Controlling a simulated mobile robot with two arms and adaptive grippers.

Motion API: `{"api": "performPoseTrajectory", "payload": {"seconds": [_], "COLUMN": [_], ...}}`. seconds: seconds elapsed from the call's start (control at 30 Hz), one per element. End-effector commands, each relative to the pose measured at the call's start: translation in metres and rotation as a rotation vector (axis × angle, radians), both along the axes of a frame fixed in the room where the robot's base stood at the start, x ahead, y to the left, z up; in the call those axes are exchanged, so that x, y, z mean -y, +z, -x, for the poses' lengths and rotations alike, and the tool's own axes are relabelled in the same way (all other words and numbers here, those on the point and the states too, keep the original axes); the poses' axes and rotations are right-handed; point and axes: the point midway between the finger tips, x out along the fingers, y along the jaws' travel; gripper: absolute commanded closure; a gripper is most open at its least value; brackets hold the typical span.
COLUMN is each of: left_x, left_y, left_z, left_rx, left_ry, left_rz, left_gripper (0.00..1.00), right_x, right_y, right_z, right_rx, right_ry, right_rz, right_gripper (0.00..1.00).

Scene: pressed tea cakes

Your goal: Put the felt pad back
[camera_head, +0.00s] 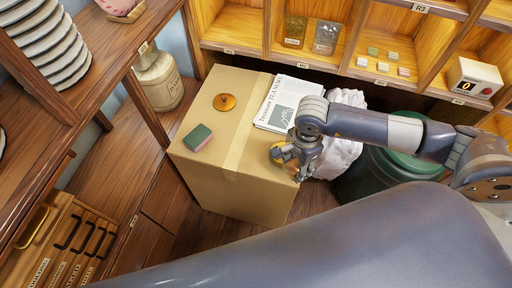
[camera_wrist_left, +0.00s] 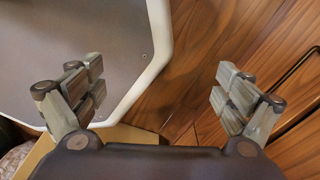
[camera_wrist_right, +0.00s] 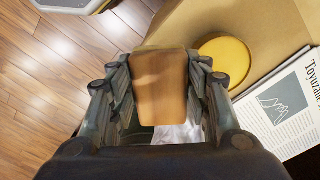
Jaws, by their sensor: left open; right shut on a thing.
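My right gripper (camera_head: 292,160) is at the right edge of a cardboard box (camera_head: 252,122). In the right wrist view it (camera_wrist_right: 160,85) is shut on a brown block (camera_wrist_right: 160,85) with rounded corners. A green and pink block (camera_head: 197,138) lies near the box's left edge. I cannot tell which of these is the felt pad. My left gripper (camera_wrist_left: 159,92) is open and empty, seen only in the left wrist view.
An orange round knobbed piece (camera_head: 224,102) and a newspaper (camera_head: 286,104) lie on the box. A white crumpled sack (camera_head: 342,150) and a green drum (camera_head: 385,178) stand right of it. Shelves (camera_head: 232,50) run behind; a beige jar (camera_head: 158,80) stands left.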

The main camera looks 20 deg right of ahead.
Motion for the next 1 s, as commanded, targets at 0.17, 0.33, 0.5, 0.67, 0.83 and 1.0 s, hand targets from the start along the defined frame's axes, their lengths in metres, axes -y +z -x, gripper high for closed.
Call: {"api": "performPoseTrajectory", "payload": {"seconds": [0.17, 0.33, 0.5, 0.67, 0.83, 1.0], "left_x": [-0.004, -0.011, -0.014, -0.014, -0.013, -0.013], "left_y": [-0.004, -0.014, -0.027, -0.038, -0.042, -0.053], "left_z": [-0.001, -0.003, -0.007, -0.007, -0.007, -0.008], "left_rx": [0.001, 0.004, 0.008, 0.009, 0.009, 0.010], "left_ry": [-0.002, 0.000, 0.004, 0.004, 0.003, 0.002], "left_rz": [-0.005, -0.013, -0.016, -0.016, -0.015, -0.015], "left_gripper": [0.06, 0.06, 0.06, 0.06, 0.06, 0.06], "right_x": [-0.014, -0.040, -0.064, -0.080, -0.086, -0.091], "right_y": [-0.003, -0.009, -0.014, -0.017, -0.015, -0.028], "right_z": [-0.021, -0.057, -0.092, -0.115, -0.125, -0.131], "right_rx": [0.003, 0.003, 0.002, 0.000, 0.001, -0.004], "right_ry": [-0.026, -0.024, -0.022, -0.021, -0.022, -0.021], "right_rz": [-0.004, -0.005, -0.004, -0.002, 0.000, 0.001], "right_gripper": [0.75, 0.75, 0.75, 0.75, 0.75, 0.75]}}
